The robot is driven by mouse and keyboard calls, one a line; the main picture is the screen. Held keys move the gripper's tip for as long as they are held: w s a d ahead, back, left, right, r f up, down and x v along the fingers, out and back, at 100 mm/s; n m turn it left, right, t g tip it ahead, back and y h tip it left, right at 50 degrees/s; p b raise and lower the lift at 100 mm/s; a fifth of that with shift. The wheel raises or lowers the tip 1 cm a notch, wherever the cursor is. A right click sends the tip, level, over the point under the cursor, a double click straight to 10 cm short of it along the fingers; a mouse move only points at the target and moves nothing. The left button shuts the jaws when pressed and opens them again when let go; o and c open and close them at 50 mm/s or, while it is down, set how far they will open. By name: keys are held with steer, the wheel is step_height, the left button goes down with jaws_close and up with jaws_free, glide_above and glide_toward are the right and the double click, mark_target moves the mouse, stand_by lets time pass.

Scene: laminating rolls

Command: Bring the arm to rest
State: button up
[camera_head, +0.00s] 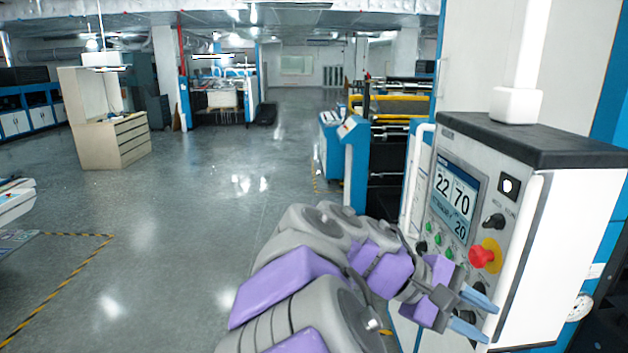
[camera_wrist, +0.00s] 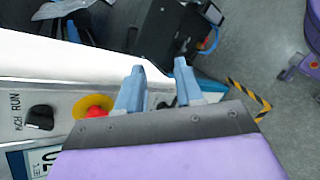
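My gripper (camera_head: 478,315) is at the end of my grey and purple arm, stretched out to the lower right in the head view. Its two blue fingers are apart with nothing between them. It is close to the lower part of the control panel (camera_head: 455,255), below the red emergency button (camera_head: 482,257). I cannot tell if it touches the panel. In the wrist view the open fingers (camera_wrist: 160,85) point past the panel's edge, with the red button (camera_wrist: 97,112) on its yellow ring just left of them.
The control box (camera_head: 560,235) with its screen and knobs fills the right side. A blue and yellow machine (camera_head: 405,105) stands behind it. A beige drawer cabinet (camera_head: 120,143) stands at the left. The grey floor (camera_head: 200,200) in the middle is clear.

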steer(key=s+f+m+y+b, duration=0.4)
steer(key=s+f, duration=0.4)
steer(key=f, duration=0.5)
steer(key=s+a+f+m+y+b, duration=0.1)
steer(key=s+a+f+y+b, duration=0.2)
steer(key=f, duration=0.5)
steer(key=s+a+f+m+y+b, duration=0.1)
steer(key=s+a+f+y+b, duration=0.3)
steer(key=s+f, duration=0.5)
steer(key=s+a+y, duration=0.1)
steer(key=a, duration=0.1)
steer(key=shift+a+f+t, duration=0.25)
steer(key=shift+a+t, duration=0.1)
steer(key=shift+t, duration=0.05)
